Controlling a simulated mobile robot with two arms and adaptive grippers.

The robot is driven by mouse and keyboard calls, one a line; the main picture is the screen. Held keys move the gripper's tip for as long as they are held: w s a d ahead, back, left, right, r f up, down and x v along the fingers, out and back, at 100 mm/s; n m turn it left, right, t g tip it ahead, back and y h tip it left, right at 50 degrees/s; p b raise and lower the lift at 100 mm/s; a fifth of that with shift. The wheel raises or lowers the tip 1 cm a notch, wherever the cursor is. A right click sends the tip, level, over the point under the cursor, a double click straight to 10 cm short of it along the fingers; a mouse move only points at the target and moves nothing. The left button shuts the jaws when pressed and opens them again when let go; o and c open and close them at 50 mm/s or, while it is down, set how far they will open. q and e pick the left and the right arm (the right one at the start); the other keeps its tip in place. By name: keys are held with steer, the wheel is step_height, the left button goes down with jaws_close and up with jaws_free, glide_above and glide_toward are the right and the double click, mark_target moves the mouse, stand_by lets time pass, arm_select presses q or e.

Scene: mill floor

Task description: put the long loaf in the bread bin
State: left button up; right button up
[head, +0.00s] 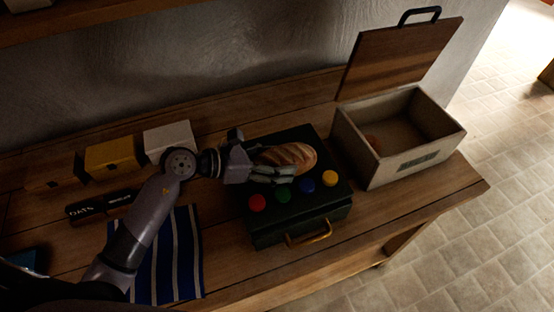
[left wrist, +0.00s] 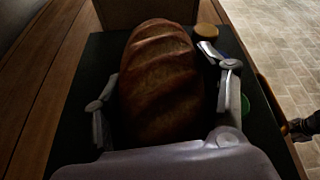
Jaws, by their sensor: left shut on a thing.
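The long loaf (head: 289,156) is brown with slashes across its crust. My left gripper (head: 268,166) is shut on it, over the dark green case with coloured knobs. In the left wrist view the loaf (left wrist: 162,80) lies between the two fingers of my left gripper (left wrist: 165,95). The bread bin (head: 408,164) stands to the right of the loaf, with its wooden lid (head: 398,62) raised. A small brownish round thing (head: 374,143) lies inside the bin. I cannot tell whether the loaf touches the case. My right gripper is not in view in the head view.
The dark green case (head: 272,231) has red, green, blue and yellow knobs and a brass handle (head: 308,233) in front. A striped blue cloth (head: 187,260), yellow box (head: 110,157), white box (head: 168,137) and dark labelled box (head: 100,204) lie left. The table's right edge is near the bin.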

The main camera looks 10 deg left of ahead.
arm_select(q)
steer(key=shift+f, duration=0.2)
steer(key=shift+f, duration=0.15)
steer(key=o, duration=1.3)
steer(key=shift+o, duration=0.2)
